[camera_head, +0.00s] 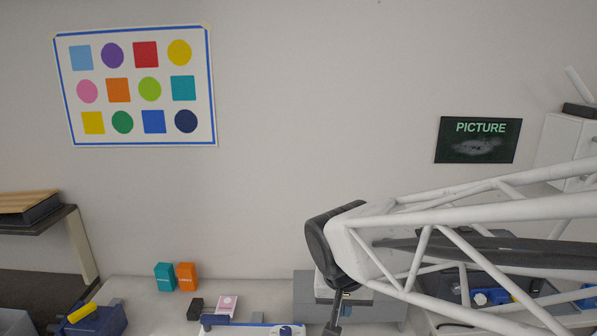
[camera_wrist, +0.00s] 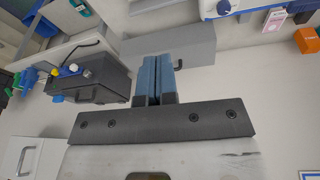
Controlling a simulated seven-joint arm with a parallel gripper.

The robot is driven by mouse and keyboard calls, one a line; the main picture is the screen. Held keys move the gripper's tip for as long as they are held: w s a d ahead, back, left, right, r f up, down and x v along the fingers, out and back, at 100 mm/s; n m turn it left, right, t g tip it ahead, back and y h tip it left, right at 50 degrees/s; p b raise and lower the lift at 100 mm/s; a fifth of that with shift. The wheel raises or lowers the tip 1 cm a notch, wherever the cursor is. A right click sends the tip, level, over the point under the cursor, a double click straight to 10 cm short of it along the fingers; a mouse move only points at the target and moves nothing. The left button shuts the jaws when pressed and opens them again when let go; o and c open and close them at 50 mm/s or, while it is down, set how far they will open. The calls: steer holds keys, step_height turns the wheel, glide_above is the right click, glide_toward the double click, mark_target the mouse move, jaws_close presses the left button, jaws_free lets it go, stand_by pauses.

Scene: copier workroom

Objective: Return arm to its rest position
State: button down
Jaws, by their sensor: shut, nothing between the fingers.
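My gripper (camera_wrist: 156,62) shows in the wrist view with its two blue fingers side by side and shut, nothing held between them. In the head view my white lattice arm reaches in from the right. Its dark wrist joint is right of centre, and the hand below it is mostly cut off by the bottom edge. A grey box (camera_head: 305,301) stands behind the wrist in the head view. The same grey box with a dark handle shows beyond the fingers in the wrist view (camera_wrist: 195,42). I cannot tell the exact gap between fingers and box.
Teal (camera_head: 165,277) and orange (camera_head: 187,277) boxes stand at the wall. A blue holder (camera_head: 95,322) is lower left. Space above the counter's left half is clear.

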steer(key=s+d+r+n, duration=0.1)
steer(key=s+d+r, duration=0.1)
steer(key=s+d, duration=0.8)
steer(key=shift+s+y, duration=0.4)
steer(key=shift+s, duration=0.7)
